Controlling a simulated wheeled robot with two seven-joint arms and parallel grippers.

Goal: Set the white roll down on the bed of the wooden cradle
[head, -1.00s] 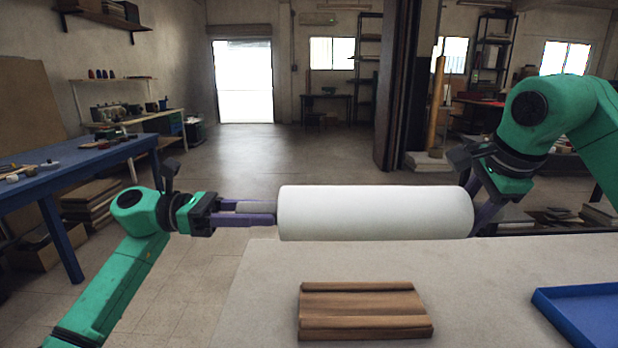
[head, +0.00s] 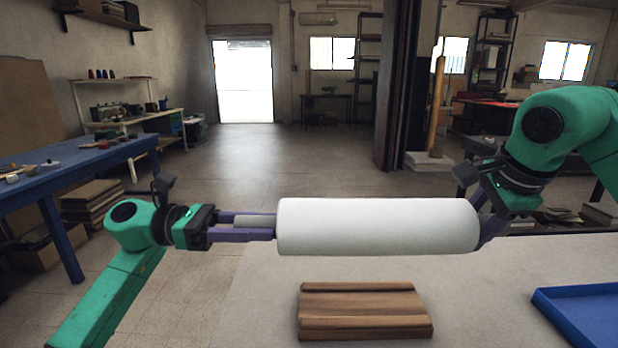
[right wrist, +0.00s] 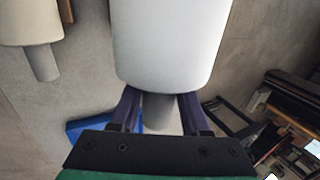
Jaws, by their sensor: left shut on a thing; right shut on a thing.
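The white roll (head: 375,226) is held level in the air above the far part of the table, with a grey core stub at its end. My left gripper (head: 272,226) is shut on the left stub. My right gripper (head: 485,228) is at the right end; in the right wrist view (right wrist: 160,100) its fingers straddle the stub (right wrist: 158,113) there. The wooden cradle (head: 365,313), a brown block with raised long edges and an empty bed, lies on the table below and nearer than the roll. A small part of it shows in the right wrist view (right wrist: 66,11).
The pale table (head: 480,290) is clear around the cradle. A blue tray (head: 545,304) lies at the right edge. In the right wrist view a cream roll with a stub (right wrist: 30,22) appears at upper left. A blue workbench (head: 75,165) stands away to the left.

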